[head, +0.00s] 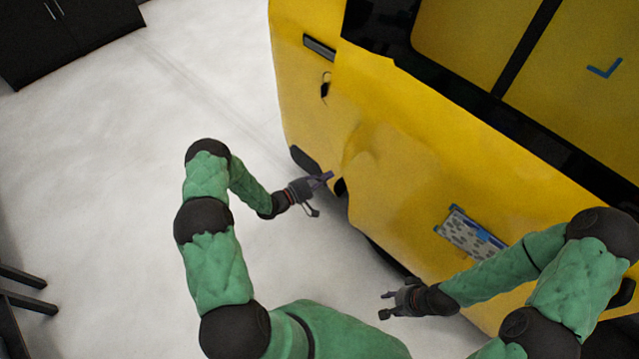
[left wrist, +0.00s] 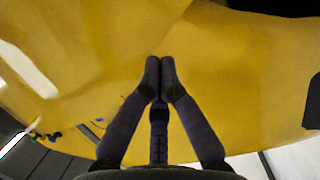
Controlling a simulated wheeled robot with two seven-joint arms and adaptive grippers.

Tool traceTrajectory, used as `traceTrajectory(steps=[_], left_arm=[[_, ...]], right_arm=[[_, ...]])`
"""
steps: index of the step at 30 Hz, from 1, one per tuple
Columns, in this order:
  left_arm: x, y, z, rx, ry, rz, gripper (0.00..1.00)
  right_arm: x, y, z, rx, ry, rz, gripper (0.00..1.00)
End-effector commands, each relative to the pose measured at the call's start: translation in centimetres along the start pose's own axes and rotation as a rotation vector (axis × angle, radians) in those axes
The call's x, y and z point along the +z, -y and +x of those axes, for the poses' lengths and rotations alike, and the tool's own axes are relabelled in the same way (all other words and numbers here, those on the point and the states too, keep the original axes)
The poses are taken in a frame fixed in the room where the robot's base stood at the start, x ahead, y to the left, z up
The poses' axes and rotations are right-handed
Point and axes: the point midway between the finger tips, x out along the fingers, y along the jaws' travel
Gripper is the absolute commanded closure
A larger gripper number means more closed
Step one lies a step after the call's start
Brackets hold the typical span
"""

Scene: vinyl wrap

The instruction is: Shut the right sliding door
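A yellow van (head: 400,180) fills the right of the head view. Its side has a panel with a dark handle (head: 320,47), and a broader yellow panel stands out past it. I cannot tell which panel edge is the sliding door's. My right gripper (head: 384,304) is open and empty, low beside the van.
A patterned plate with blue tape (head: 468,236) is on the van's side, and a blue mark (head: 604,69) is higher up. A black cabinet (head: 65,35) stands at the upper left and dark legs (head: 25,290) at the left edge. The pale floor (head: 130,170) between is clear.

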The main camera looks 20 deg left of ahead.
Motion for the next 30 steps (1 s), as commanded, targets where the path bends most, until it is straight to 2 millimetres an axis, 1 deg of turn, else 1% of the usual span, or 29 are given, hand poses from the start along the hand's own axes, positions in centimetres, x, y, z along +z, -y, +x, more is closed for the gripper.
traceTrajectory(steps=[1, 7, 9, 12, 16, 20, 30], left_arm=[[0.1, 0.2, 1.1, 0.0, 0.004, 0.001, 1.0], [0.2, 0.2, 4.8, 0.0, 0.003, 0.001, 1.0], [1.4, 0.2, 4.8, -0.002, 0.003, -0.004, 1.0], [2.6, 0.2, 5.1, -0.002, 0.003, -0.003, 1.0], [3.5, 0.1, 5.3, -0.002, 0.0, -0.001, 1.0], [3.9, 0.1, 5.4, -0.002, 0.0, 0.0, 1.0], [4.0, 0.1, 5.4, -0.002, 0.0, 0.0, 1.0]], right_arm=[[0.0, -0.2, 0.5, 0.0, 0.0, 0.0, 0.6], [0.0, -0.5, 1.4, 0.0, 0.0, 0.0, 0.6], [0.0, -0.6, 1.6, 0.0, 0.001, 0.0, 0.6], [-0.1, -0.6, 1.8, 0.0, 0.0, 0.0, 0.6], [-0.1, -0.7, 2.0, 0.0, 0.0, 0.0, 0.6], [-0.1, -0.7, 2.0, 0.0, 0.0, 0.0, 0.6], [-0.1, -0.7, 2.0, 0.0, 0.0, 0.0, 0.6]])
